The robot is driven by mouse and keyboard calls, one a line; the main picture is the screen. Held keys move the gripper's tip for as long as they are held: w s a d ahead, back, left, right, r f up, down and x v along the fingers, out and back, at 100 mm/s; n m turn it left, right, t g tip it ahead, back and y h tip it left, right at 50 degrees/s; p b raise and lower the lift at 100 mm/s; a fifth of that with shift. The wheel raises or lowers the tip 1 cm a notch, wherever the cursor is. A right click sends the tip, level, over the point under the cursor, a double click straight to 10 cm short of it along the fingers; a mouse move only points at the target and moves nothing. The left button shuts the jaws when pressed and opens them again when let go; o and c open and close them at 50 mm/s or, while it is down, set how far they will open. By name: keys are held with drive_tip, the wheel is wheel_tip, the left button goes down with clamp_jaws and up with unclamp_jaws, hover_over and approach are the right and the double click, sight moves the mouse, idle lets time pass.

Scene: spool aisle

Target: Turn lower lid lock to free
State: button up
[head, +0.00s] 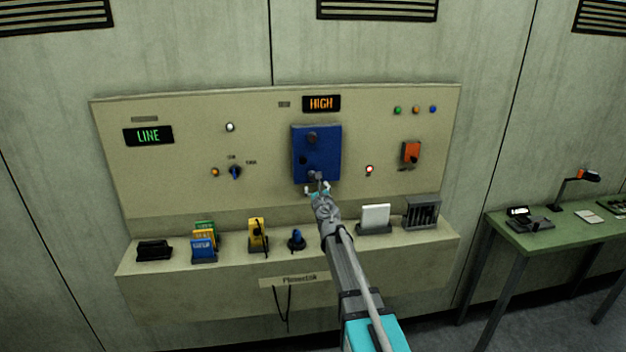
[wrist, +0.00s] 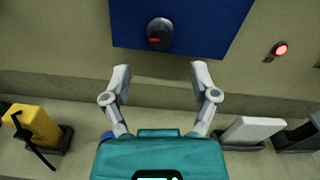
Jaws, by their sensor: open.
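The blue lid (head: 316,150) is on the beige panel. The lower lid lock (wrist: 160,34) is a dark round knob with a red mark near the lid's bottom edge. In the head view the lower lock (head: 311,175) sits just above my gripper (head: 318,190) and is partly crowded by it. A second dark knob, the upper lock (head: 311,137), is near the lid's top. In the wrist view my gripper (wrist: 160,71) is open and empty, its fingers spread below the knob and not touching it.
A lit red lamp (head: 369,169) and an orange switch (head: 411,153) are right of the lid. The ledge below holds a white card in a holder (head: 375,217), a blue-topped knob (head: 297,239) and a yellow item (head: 257,233). A green table (head: 535,233) stands at right.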

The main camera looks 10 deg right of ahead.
sight(312, 177)
drive_tip(key=shift+w, duration=3.5)
clamp_jaws()
